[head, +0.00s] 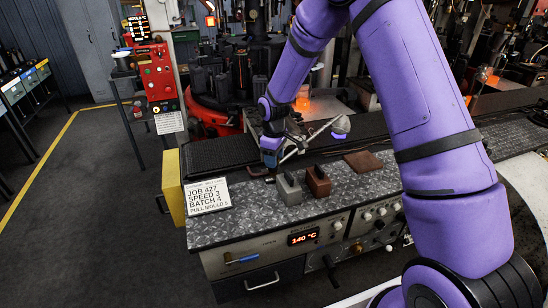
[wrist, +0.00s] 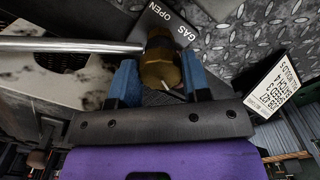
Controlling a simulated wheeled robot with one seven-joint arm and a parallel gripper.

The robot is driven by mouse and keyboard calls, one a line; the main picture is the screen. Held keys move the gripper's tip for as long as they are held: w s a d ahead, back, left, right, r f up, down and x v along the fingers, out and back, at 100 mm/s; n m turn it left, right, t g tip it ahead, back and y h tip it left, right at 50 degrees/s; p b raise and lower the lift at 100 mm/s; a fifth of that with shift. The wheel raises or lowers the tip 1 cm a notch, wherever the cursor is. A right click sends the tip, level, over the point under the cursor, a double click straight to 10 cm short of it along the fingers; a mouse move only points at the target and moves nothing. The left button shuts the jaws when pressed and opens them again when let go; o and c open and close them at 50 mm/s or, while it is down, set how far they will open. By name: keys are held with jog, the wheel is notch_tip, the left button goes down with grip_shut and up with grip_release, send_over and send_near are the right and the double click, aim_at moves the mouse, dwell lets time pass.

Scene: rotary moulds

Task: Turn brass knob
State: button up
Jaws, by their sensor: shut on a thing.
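The brass knob (wrist: 160,66) sits between the two blue fingers of my gripper (wrist: 159,80) in the wrist view, and the fingers are shut on its sides. A thin pale mark shows on the knob's near side. A dark plate reading "GAS OPEN" (wrist: 166,25) lies beside the knob. A silver rod (wrist: 70,45) runs from the knob's side to the left edge. In the head view my gripper (head: 271,160) is low over the left part of the metal-topped bench, and I cannot make out the knob there.
A job sign (head: 208,194) stands left. A brown flat pad (head: 363,162) lies farther right. The bench (head: 245,222) has clear room in front.

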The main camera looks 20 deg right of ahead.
jog(key=m, duration=0.6)
jog(key=shift+a+m, duration=0.1)
jog(key=shift+m, duration=0.2)
jog(key=m, duration=0.5)
jog(key=shift+a, duration=0.1)
jog(key=shift+m, duration=0.4)
jog(key=o, duration=0.9)
notch_tip(320, 180, up, 11)
jog(key=shift+f, duration=0.1)
